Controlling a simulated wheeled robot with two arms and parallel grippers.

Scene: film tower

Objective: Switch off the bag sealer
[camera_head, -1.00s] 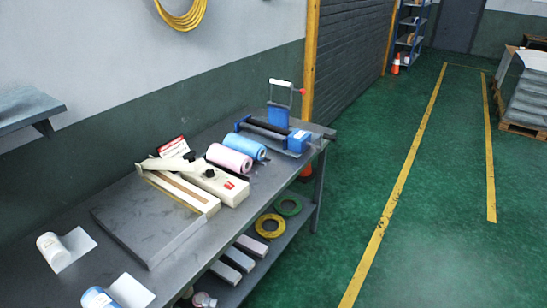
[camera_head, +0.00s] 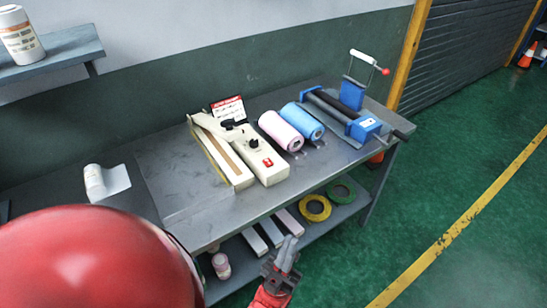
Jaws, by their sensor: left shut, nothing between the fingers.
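The bag sealer (camera_head: 270,176) is a cream-coloured machine on the workbench, near the middle of the head view. A red rocker switch (camera_head: 268,162) and a dark round knob (camera_head: 253,143) are on its top. I cannot tell the switch's position. My left gripper (camera_head: 289,244) is shut and empty. It shows below the sealer in the picture, in front of the bench's lower shelf, apart from the sealer. My right gripper is not in view.
The grey workbench (camera_head: 205,215) also holds pink (camera_head: 279,130) and blue (camera_head: 303,121) rolls and a blue roller device (camera_head: 350,96). A red sign (camera_head: 229,111) stands behind the sealer. Yellow (camera_head: 314,208) and green (camera_head: 341,190) rings lie on the lower shelf.

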